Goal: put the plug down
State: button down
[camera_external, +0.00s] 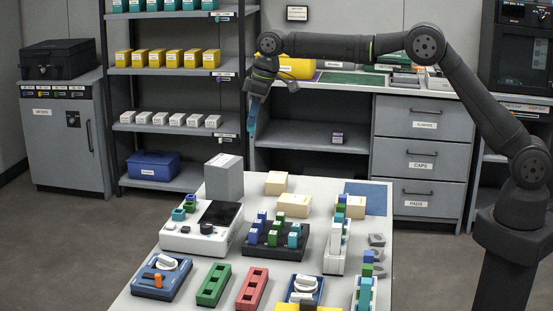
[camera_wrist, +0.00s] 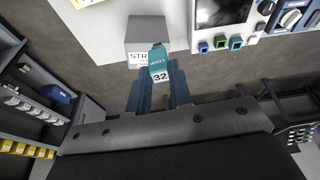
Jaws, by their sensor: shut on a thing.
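The plug (camera_wrist: 158,62) is a small teal block with a white label reading 32. In the wrist view it sits between the two fingertips of my gripper (camera_wrist: 159,78), which is shut on it. In the outside view my gripper (camera_external: 252,118) points down, high above the floor, behind the grey box and in front of the shelving.
The white table (camera_external: 345,205) carries a tall grey box (camera_external: 223,177), a white device (camera_external: 200,228), a dark rack (camera_external: 275,238) of blue, green and teal plugs, cream boxes (camera_external: 294,205), green and red holders, and a blue mat (camera_external: 366,197). Shelves (camera_external: 180,130) stand behind.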

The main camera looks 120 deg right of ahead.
jog(key=s+d+r+m, duration=0.1)
jog(key=s+d+r, duration=0.1)
jog(key=s+d, duration=0.8)
send_over(236, 159)
notch_tip(236, 159, down, 7)
jog(key=shift+s+x, duration=0.2)
jog(key=shift+x, duration=0.75)
jog(key=shift+s+x, duration=0.15)
jog(key=shift+x, duration=0.75)
jog(key=shift+a+f, duration=0.15)
jog(key=shift+f, duration=0.15)
jog(key=c, duration=1.3)
grip_release()
